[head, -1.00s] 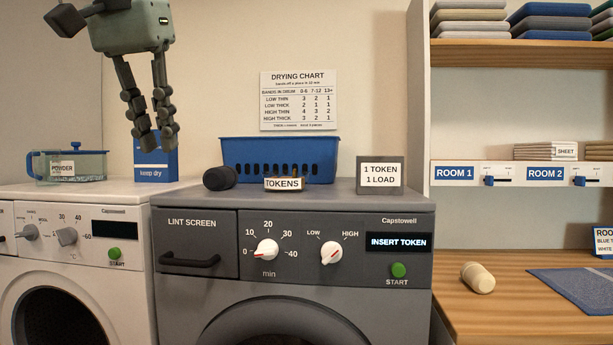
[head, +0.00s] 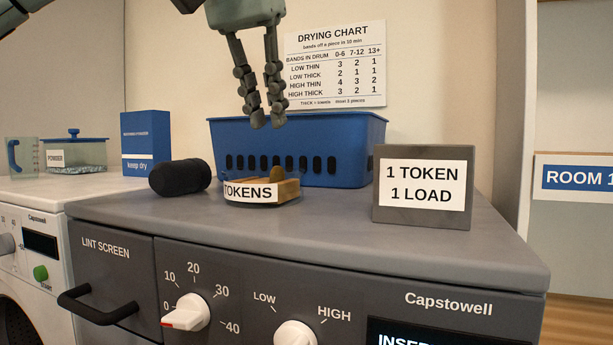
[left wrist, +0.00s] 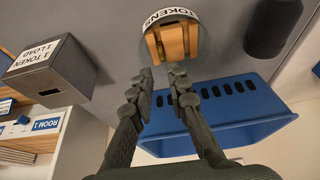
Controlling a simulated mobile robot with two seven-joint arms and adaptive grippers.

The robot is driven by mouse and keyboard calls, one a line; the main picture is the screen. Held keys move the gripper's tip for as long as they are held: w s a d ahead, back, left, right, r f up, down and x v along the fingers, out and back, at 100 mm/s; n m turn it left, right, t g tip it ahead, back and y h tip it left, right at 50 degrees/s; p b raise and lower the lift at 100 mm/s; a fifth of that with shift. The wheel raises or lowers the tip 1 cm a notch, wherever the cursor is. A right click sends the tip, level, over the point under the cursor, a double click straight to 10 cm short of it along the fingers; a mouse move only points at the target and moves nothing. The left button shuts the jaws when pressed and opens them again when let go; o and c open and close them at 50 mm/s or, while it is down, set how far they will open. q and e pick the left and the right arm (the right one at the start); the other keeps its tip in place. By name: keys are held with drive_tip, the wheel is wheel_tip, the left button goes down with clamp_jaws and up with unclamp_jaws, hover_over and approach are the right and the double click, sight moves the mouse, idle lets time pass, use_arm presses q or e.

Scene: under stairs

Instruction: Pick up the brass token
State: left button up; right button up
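The brass token (head: 277,173) stands on edge in a small wooden holder (head: 288,189) with a "TOKENS" label, on top of the grey dryer (head: 330,215). My left gripper (head: 267,123) hangs above the holder, fingers pointing down and apart, with nothing between them. In the left wrist view, the fingertips (left wrist: 161,73) are apart, and the wooden holder (left wrist: 178,42) lies just beyond them. I cannot clearly make out the token in that view. My right gripper is not in view.
A blue basket (head: 350,135) stands right behind the holder. A dark cylinder (head: 180,177) lies to its left, and a grey box reading "1 TOKEN 1 LOAD" (head: 390,210) stands to its right. The dryer top in front is clear.

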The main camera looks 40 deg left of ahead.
sight(275, 167)
use_arm(q)
drive_tip(key=x, duration=0.2)
drive_tip(key=shift+s+a+f, duration=0.1)
drive_tip(key=shift+f, duration=0.25)
drive_tip(key=x, duration=0.3)
drive_tip(key=shift+f, duration=0.35)
drive_tip(key=shift+w+a+f, duration=0.15)
drive_tip(key=shift+w+f, duration=0.15)
drive_tip(key=shift+f, duration=0.15)
clamp_jaws()
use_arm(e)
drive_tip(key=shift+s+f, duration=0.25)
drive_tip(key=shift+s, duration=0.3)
